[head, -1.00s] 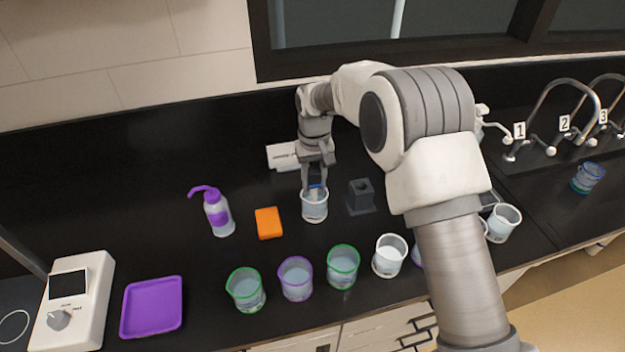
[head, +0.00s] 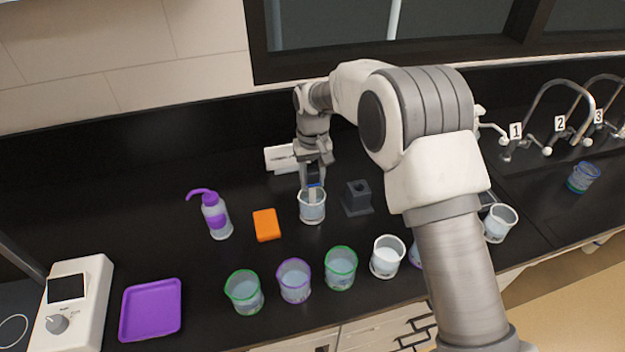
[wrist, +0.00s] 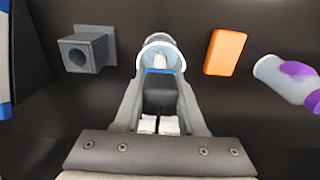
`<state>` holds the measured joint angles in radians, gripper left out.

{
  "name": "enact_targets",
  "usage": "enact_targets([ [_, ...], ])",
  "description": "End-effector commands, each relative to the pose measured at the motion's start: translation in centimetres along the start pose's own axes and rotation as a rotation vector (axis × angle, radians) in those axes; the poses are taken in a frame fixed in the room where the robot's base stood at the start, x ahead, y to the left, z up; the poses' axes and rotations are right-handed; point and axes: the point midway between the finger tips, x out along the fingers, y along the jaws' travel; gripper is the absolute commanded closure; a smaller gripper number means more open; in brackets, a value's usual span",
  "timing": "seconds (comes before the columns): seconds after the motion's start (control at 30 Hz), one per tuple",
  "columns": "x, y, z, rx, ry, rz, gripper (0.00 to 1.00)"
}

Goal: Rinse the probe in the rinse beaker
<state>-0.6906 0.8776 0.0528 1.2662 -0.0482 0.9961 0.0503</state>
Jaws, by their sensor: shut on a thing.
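My gripper (head: 314,180) points down over the rinse beaker (head: 312,213), a clear beaker with a pale rim and liquid in it. A dark holder block with a hole (head: 358,196) stands empty to the right.
An orange block (head: 266,225) and a purple-capped wash bottle (head: 217,218) stand left of the beaker. A row of several beakers, including a green-rimmed one (head: 341,268), lines the front. A purple tray (head: 151,310) lies front left. Numbered taps (head: 545,110) are at right.

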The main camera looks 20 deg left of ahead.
Motion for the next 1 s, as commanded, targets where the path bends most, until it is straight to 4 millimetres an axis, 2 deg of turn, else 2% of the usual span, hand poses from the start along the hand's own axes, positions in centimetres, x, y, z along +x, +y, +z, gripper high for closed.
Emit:
enact_targets([
  [0.1,-1.8,0.0,-0.1,0.000,0.003,0.000,1.00],
  [0.8,-9.6,0.0,-0.1,0.000,0.002,0.000,1.00],
  [1.0,-10.4,0.0,0.0,0.000,0.000,0.000,1.00],
])
